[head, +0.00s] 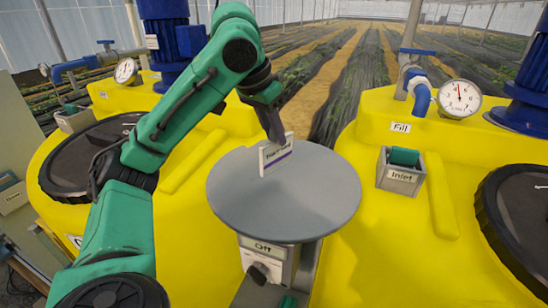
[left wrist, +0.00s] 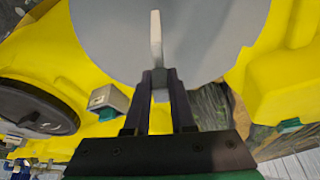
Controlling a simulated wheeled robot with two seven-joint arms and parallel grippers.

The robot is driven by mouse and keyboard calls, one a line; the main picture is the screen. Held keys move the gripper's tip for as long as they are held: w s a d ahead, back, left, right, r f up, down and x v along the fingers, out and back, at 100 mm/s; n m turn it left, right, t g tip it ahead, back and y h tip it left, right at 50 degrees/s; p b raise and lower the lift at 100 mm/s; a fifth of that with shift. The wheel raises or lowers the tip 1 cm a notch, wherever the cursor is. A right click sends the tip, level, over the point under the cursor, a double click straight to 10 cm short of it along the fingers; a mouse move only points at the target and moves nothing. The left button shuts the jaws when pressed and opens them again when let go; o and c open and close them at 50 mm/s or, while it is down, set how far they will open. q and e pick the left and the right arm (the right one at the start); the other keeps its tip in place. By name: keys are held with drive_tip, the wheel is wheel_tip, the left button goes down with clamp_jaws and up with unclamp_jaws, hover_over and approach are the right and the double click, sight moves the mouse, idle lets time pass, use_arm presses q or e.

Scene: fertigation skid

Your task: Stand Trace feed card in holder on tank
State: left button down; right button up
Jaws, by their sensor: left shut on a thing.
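A white card (head: 276,155) with a purple stripe and small dark print I cannot read for sure is upright over the grey round top. My left gripper (head: 276,135) is shut on its upper edge; in the left wrist view the card (left wrist: 156,40) stands edge-on between the fingers (left wrist: 160,80). I cannot tell whether the card's lower edge touches the round top. On the right yellow tank (head: 370,240) a grey box-like holder labelled "Inlet" (head: 402,175) has a green roll-shaped thing in it. Another small grey holder (head: 75,119) sits on the left tank. My right gripper is not in view.
The grey round top (head: 310,215) is otherwise bare. Below it is a box labelled "Off" (head: 265,248) with a knob. Pressure gauges (head: 459,98), blue pipes, a "Fill" label (head: 400,127) and black lids (head: 95,155) stand on the tanks around it.

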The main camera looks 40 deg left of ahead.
sight(277, 167)
use_arm(q)
drive_tip(key=f, duration=0.3)
drive_tip(key=shift+s+a+f, duration=0.1)
drive_tip(key=shift+s+f, duration=0.1)
drive_tip(key=f, duration=0.2)
drive_tip(key=shift+w+f, duration=0.2)
drive_tip(key=shift+f, duration=0.35)
drive_tip(key=shift+s, duration=0.1)
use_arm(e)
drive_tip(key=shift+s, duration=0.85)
use_arm(q)
drive_tip(key=shift+f, duration=0.1)
drive_tip(key=c, duration=0.8)
unclamp_jaws()
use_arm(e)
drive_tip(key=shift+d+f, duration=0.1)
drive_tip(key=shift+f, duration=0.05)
use_arm(q)
drive_tip(key=shift+o, duration=0.2)
